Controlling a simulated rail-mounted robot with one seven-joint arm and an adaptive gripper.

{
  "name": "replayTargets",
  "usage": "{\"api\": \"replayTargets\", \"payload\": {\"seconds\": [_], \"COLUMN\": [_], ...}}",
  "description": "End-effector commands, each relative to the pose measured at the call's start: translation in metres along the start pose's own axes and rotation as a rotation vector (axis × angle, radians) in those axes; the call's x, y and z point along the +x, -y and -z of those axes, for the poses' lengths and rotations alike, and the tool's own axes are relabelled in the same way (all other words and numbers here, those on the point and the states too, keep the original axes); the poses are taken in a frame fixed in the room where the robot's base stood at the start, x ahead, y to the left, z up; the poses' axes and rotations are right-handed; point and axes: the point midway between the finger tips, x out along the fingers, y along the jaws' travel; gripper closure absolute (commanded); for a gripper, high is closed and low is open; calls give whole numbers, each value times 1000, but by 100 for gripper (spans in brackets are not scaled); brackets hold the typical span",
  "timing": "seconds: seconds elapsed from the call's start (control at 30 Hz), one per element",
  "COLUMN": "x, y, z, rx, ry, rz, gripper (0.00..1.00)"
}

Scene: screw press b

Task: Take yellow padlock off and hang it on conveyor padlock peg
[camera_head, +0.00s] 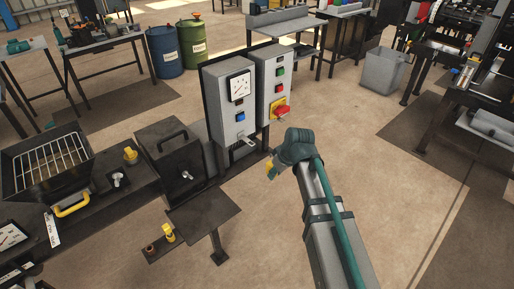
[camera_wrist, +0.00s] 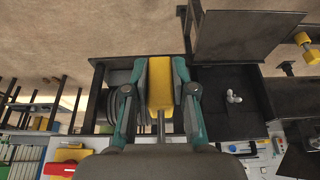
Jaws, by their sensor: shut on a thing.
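My gripper (camera_head: 273,166) is shut on the yellow padlock (camera_head: 270,171), just right of and below the control boxes in the head view. In the wrist view my gripper (camera_wrist: 160,82) has its teal fingers on both sides of the yellow padlock (camera_wrist: 160,88), whose grey shackle points down the picture. The padlock is held off any surface that I can make out. I cannot tell the conveyor padlock peg apart with certainty in either view.
A dark machine box (camera_head: 175,160) and a low plate (camera_head: 203,215) lie farther left. Open floor (camera_head: 400,190) is on the right.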

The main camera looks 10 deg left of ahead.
Motion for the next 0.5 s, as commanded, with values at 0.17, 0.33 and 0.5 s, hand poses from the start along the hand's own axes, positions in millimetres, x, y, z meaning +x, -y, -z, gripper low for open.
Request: {"api": "replayTargets", "payload": {"seconds": [0.17, 0.33, 0.5], "x": [0, 0, 1], "y": [1, 1, 0], "z": [0, 0, 3], "rx": [-4, -3, -3], "ry": [0, -1, 0], "rz": [1, 1, 1], "gripper": [100, 100, 100]}}
